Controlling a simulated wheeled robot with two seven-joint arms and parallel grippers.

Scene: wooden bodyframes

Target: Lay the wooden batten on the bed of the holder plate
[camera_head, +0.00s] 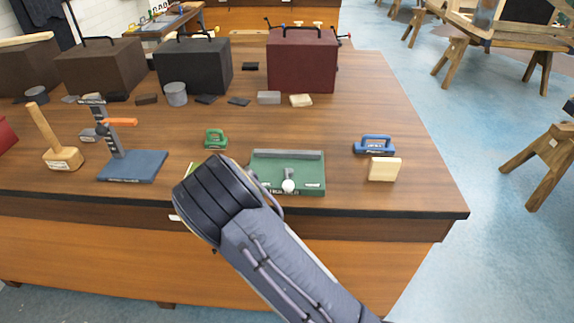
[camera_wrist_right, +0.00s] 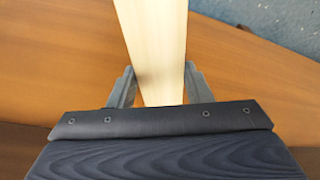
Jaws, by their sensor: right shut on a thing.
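The wooden batten (camera_wrist_right: 158,42) is a pale, flat strip in the right wrist view. It runs from between my right gripper's fingers (camera_wrist_right: 160,86) up past the top edge of the picture. The right gripper is shut on it. In the head view my right arm reaches in from the lower right, and its dark wrist hides the fingers and most or all of the batten. The green holder plate (camera_head: 262,184) lies on the bench just right of that wrist. It has a grey bar along its back and a white-knobbed part at its front. My left gripper is not in view.
A small green clamp-like block (camera_head: 215,139) stands behind the wrist. A blue-handled tool (camera_head: 374,145) and a pale wooden block (camera_head: 384,169) stand right of the plate. A blue-based stand (camera_head: 133,166) and a mallet (camera_head: 62,157) are left. Boxes line the bench's back.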

